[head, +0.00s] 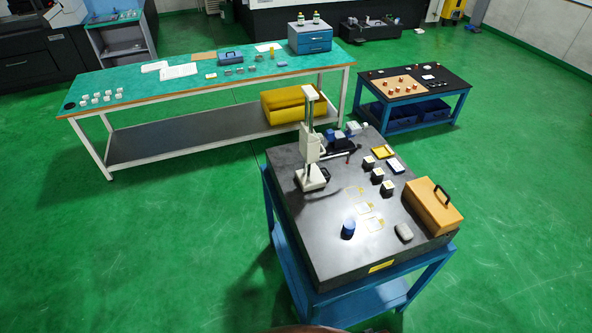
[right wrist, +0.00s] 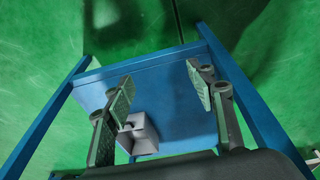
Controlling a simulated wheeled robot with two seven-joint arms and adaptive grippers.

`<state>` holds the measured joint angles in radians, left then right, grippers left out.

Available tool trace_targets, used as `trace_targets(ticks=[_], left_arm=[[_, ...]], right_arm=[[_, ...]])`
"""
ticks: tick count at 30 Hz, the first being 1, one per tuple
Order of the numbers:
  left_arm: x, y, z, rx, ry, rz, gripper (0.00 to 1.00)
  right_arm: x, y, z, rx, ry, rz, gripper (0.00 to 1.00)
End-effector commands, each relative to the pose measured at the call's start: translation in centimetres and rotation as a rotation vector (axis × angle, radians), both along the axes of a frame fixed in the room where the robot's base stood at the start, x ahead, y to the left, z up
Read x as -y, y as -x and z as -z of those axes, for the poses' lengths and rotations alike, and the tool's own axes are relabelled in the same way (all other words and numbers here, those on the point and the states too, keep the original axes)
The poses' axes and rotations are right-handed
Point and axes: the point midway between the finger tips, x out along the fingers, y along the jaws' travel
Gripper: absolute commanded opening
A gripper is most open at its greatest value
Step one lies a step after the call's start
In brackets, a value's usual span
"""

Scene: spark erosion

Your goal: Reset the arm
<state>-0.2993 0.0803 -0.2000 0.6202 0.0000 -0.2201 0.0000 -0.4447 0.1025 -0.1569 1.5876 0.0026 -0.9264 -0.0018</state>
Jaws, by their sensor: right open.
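My right gripper (right wrist: 158,76) shows in the right wrist view, its two textured fingers spread apart with nothing between the tips. Behind the fingers are a blue panel (right wrist: 175,92) and blue frame bars. Neither gripper nor arm can be made out in the head view. My left gripper is not in view.
A dark-topped table (head: 318,240) on a blue frame stands nearest, with a height gauge (head: 310,150), a wooden case (head: 432,207), a blue cylinder (head: 348,229) and small blocks. A long green-topped bench (head: 140,90) and a small table (head: 440,92) stand behind. Green floor (head: 130,250) is clear at left.

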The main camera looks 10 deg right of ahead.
Motion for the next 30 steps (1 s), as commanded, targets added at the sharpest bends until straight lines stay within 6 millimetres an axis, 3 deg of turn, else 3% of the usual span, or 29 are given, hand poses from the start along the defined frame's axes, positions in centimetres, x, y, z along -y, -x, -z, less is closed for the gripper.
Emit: trace_targets(ticks=[1,6,9,12,18,30], left_arm=[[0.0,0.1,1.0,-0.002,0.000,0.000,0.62],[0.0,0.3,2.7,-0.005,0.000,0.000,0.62],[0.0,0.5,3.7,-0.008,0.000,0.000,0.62],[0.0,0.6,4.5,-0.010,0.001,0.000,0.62],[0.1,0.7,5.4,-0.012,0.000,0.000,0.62],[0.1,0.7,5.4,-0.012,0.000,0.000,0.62]], right_arm=[[-0.1,1.5,3.8,-0.022,-0.001,-0.006,0.51],[-0.4,7.0,13.2,-0.065,-0.006,-0.025,0.51],[-0.5,10.8,17.6,-0.088,-0.008,-0.037,0.51],[-0.4,14.4,20.9,-0.107,-0.010,-0.048,0.51],[-0.2,19.2,23.9,-0.129,-0.011,-0.062,0.51],[-0.2,19.2,23.9,-0.129,-0.011,-0.062,0.51]])
